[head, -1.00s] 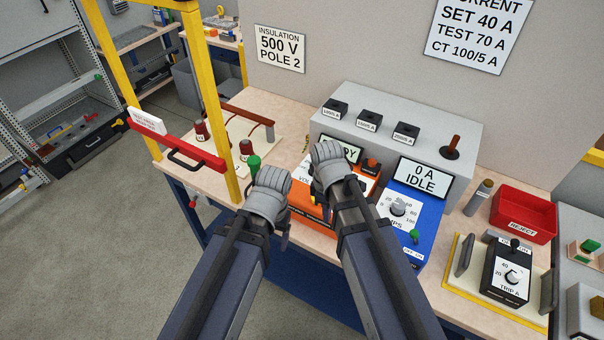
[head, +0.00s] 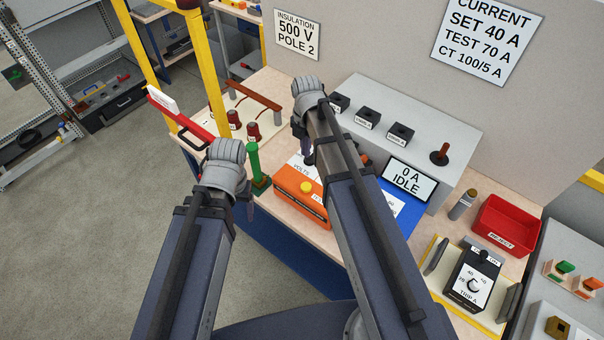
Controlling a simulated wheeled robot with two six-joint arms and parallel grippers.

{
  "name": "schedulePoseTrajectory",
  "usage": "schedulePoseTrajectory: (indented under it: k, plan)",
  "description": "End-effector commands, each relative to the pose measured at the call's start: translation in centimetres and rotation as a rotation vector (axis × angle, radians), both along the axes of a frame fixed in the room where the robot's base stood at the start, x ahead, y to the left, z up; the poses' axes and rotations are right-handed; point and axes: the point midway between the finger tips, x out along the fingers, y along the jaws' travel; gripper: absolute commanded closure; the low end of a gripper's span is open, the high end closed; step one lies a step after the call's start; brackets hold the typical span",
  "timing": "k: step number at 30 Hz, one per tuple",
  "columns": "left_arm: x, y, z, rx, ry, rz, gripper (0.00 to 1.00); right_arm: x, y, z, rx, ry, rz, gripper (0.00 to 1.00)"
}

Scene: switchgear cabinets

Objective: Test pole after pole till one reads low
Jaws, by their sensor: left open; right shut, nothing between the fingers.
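The orange insulation tester (head: 298,203), with a yellow button and a VOLTS dial plate, stands on the bench. My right arm covers its display. A green-handled probe (head: 254,162) stands upright on a green base left of the tester. Dark red poles (head: 234,119) stand on a pale board behind it, beside a brown bar (head: 256,95). My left gripper (head: 248,208) is open and empty, in front of the probe; contact cannot be told. My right gripper (head: 306,155) is shut and empty above the tester's back edge. The wall sign (head: 297,35) reads INSULATION 500 V POLE 2.
A red bar (head: 181,112) and yellow posts (head: 211,90) stand at the bench's left. The grey console (head: 430,110), blue unit reading 0 A IDLE (head: 409,179), red reject bin (head: 507,224) and black trip unit (head: 472,278) fill the right.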

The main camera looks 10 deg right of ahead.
Motion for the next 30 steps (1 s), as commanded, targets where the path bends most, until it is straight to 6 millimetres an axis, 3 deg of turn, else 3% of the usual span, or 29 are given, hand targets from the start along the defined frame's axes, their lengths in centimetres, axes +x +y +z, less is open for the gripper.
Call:
schedulePoseTrajectory:
  k: [14, 30]
  plan:
    - [0.0, 0.0, -0.8, 0.0, 0.0, -0.003, 0.24, 0.0, 0.0, -0.8, 0.0, 0.0, -0.002, 1.0]
    - [0.1, 0.0, -7.3, 0.0, -0.002, -0.009, 0.24, 0.0, 0.0, -7.3, 0.0, 0.0, -0.002, 1.0]
